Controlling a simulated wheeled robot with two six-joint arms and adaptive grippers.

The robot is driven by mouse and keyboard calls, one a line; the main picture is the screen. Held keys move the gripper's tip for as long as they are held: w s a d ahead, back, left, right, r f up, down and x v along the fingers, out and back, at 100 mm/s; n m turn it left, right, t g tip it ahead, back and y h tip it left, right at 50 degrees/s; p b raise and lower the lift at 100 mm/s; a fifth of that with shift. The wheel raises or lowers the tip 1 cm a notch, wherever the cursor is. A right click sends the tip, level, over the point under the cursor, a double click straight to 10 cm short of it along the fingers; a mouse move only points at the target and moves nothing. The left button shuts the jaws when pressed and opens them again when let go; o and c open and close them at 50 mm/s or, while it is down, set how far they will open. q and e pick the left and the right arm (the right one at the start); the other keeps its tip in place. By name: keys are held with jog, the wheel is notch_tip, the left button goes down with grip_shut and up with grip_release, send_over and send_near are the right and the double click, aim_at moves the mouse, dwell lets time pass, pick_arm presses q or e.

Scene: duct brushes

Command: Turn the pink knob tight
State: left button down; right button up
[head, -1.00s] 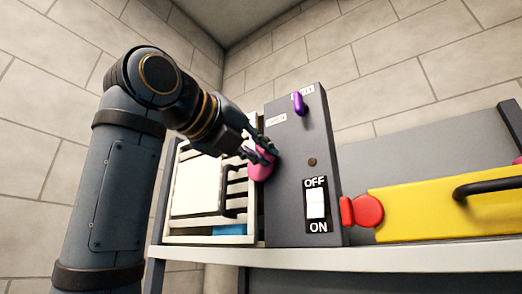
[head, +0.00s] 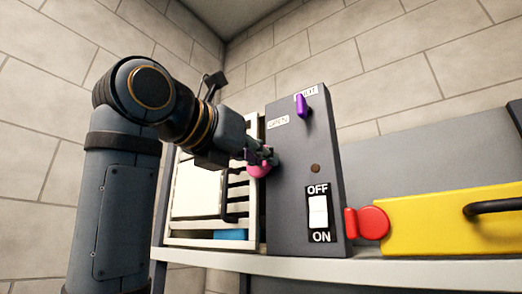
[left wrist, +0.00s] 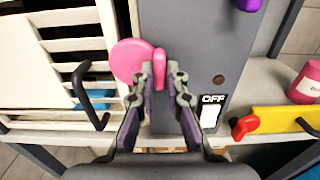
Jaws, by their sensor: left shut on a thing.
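In the left wrist view the knob shows as a round pink disc (left wrist: 131,60) with a raised grip bar (left wrist: 160,68). My left gripper (head: 263,154) is at the knob, and its fingers hide part of it in the head view. In the left wrist view my left gripper (left wrist: 160,80) has one finger on each side of the bar and is shut on it. My right gripper is in neither view.
A purple lever (head: 301,105) is high on the panel and an OFF/ON switch (head: 318,212) is low. A cream slatted vent (head: 172,215) stands left of the panel. A red knob (head: 373,222) and a yellow box (head: 430,216) lie right, on a pale shelf (head: 300,264).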

pick_arm(q)
jog(key=shift+r, duration=0.1)
dwell(0.3)
jog(key=c, duration=1.4)
grip_release()
jog(key=v, duration=1.2)
jog(key=shift+w+d, duration=0.1)
